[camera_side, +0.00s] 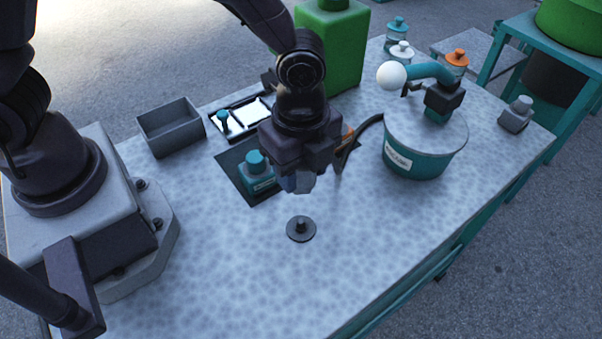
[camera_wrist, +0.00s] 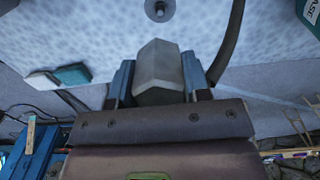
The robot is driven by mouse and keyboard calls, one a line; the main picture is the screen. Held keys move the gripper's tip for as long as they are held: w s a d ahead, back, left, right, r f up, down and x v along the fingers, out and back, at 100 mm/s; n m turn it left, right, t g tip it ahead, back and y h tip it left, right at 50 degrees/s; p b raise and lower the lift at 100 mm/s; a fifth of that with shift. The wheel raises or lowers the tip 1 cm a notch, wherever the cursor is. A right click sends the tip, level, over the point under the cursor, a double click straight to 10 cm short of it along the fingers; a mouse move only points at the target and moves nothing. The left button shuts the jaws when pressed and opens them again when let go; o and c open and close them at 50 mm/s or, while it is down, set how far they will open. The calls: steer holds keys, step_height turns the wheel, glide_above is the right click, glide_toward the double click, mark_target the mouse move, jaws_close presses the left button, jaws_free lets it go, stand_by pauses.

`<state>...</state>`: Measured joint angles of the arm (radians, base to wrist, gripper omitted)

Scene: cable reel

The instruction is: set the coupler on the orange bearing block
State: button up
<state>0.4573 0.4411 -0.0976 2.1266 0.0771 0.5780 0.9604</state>
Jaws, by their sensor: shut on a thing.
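My gripper (camera_side: 298,184) is shut on a grey six-sided piece, which I take to be the coupler (camera_wrist: 160,72). In the wrist view the coupler sits between the two blue fingers (camera_wrist: 160,84). In the side view it shows below the jaws, above the table and apart from it. I cannot make out an orange bearing block. A small orange part (camera_side: 347,134) shows just behind my gripper, mostly hidden, and I cannot tell what it belongs to. A dark round disc with a knob (camera_side: 300,229) lies on the table in front of my gripper.
A teal-capped bottle (camera_side: 257,172) stands on a dark mat left of my gripper. A grey open box (camera_side: 170,127) is farther left. A teal tub (camera_side: 425,142) stands right, a green canister (camera_side: 332,45) behind. A black cable (camera_wrist: 230,48) curves nearby. The front table is clear around the disc.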

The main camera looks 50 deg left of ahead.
steer(key=shift+r, duration=1.15)
steer(key=shift+w+a+f, duration=0.15)
steer(key=shift+a, duration=0.2)
steer(key=w+a+f+n, duration=0.1)
steer(key=w+a+n, duration=0.2)
steer(key=w+a, duration=0.45)
steer(key=w+a+f+n, duration=0.1)
steer(key=w+a+n, duration=0.35)
steer(key=w, duration=0.65)
steer(key=shift+m, duration=0.35)
steer(key=shift+s+f, duration=0.2)
steer(key=shift+f, duration=1.75)
steer(key=shift+s+f, duration=0.15)
steer(key=shift+f, duration=1.8)
steer(key=o, duration=1.1)
